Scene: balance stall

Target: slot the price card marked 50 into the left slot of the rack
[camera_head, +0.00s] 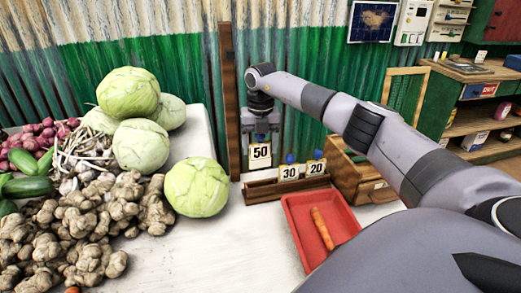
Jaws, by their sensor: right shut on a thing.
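The price card marked 50 (260,152) is white with black digits. My right gripper (261,138) is shut on it from above and holds it upright, facing the camera. The card hangs over the left part of the low wooden rack (262,196), and a gap shows between the card's lower edge and the rack. The card marked 30 (289,173) stands in the middle of the rack, and the card marked 20 (315,168) stands at its right. The inside of the left slot is too small to make out. My left gripper is not in view.
A red tray (292,228) with a carrot (322,228) lies in front of the rack. A wooden post (229,110) rises behind the rack's left end. Cabbages (197,187) and ginger (75,232) crowd the left. A wooden crate (362,178) stands at the right. The white tabletop is clear in front.

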